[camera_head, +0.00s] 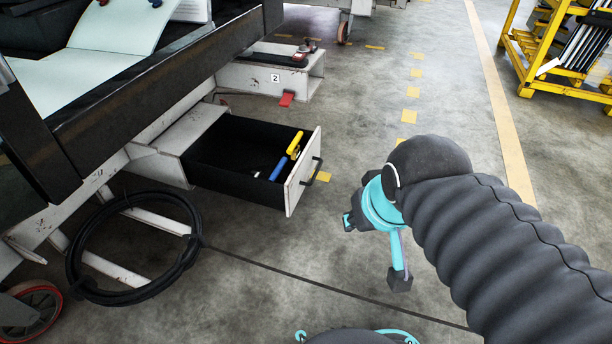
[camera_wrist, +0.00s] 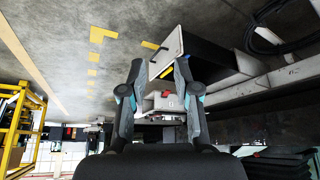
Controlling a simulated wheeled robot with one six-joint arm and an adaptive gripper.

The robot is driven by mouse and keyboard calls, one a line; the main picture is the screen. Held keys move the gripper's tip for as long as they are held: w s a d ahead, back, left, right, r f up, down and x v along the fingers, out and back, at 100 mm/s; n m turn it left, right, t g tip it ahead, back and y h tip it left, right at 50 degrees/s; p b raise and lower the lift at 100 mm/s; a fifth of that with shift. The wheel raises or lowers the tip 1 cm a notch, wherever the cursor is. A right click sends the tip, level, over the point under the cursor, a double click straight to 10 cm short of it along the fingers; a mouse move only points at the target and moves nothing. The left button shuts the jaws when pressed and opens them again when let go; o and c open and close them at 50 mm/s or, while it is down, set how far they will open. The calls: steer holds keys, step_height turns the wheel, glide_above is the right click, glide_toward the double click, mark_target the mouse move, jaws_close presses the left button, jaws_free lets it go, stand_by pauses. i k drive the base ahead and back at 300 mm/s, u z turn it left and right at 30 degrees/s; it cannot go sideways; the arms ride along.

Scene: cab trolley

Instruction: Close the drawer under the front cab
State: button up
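The drawer (camera_head: 303,172) under the front cab (camera_head: 95,125) is pulled far out, its black box open at the top. Its pale front panel carries a dark handle (camera_head: 313,173). A yellow-handled tool (camera_head: 294,144) and a blue-handled tool (camera_head: 278,169) lie inside near the front. My gripper (camera_head: 375,250) is right of the drawer front, apart from it. In the wrist view my gripper (camera_wrist: 160,75) shows two spread fingers with nothing held. The drawer front (camera_wrist: 168,50) appears beyond the fingertips there.
A black cable coil (camera_head: 75,255) hangs at left, with a cable running across the floor. A pale trolley beam marked 2 (camera_head: 270,78) stands behind the drawer. A yellow rack (camera_head: 530,60) is at the upper right. The floor between drawer and gripper is clear.

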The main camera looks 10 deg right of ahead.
mark_target(222, 159)
steer(key=z, duration=0.55)
steer(key=k, duration=1.25)
steer(key=u, duration=0.2)
steer(key=i, duration=0.65)
steer(key=u, duration=0.55)
steer(key=i, duration=1.05)
steer(key=z, duration=0.6)
